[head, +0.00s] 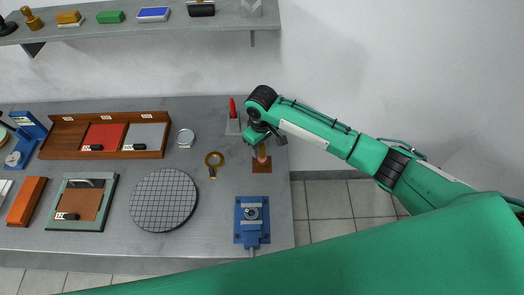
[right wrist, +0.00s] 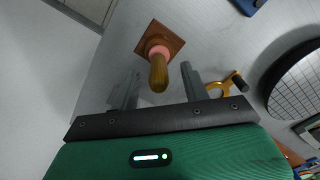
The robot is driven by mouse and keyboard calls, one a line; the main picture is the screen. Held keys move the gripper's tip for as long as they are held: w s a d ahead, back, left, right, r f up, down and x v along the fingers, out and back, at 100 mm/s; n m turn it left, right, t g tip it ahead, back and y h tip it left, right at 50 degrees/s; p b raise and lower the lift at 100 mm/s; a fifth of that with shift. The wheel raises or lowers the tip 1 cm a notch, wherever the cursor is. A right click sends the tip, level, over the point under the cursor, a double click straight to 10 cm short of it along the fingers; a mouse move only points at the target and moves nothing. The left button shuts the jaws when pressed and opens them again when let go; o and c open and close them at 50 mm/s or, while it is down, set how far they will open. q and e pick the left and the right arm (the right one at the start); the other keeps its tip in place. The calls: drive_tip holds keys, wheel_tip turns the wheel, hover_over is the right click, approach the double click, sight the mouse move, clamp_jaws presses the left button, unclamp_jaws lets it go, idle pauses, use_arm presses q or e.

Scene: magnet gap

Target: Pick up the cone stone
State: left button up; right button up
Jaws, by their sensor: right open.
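A pink stone with a wooden handle, which looks like the cone stone (right wrist: 159,52), stands in a square brown block (right wrist: 146,39) in the right wrist view. Its brown handle points up toward my right gripper (right wrist: 160,72). The gripper is open, with one grey finger on each side of the handle; I cannot tell whether either touches it. In the head view the right gripper (head: 260,142) is above the brown block (head: 262,165) and partly hides the stone (head: 261,153). My left gripper is not in view.
A red pointed object (head: 232,107) on a grey stand is just behind and left of the gripper. A round gridded plate (head: 163,200) is further left. The table's right edge is close.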

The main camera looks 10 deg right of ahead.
drive_tip(key=shift+f+p, duration=0.3)
drive_tip(key=shift+f, duration=1.1)
clamp_jaws()
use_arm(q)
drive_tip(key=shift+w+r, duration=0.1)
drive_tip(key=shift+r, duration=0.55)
use_arm(e)
drive_tip(key=shift+w, duration=0.1)
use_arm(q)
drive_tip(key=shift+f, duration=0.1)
use_arm(e)
drive_tip(key=shift+r, duration=0.2)
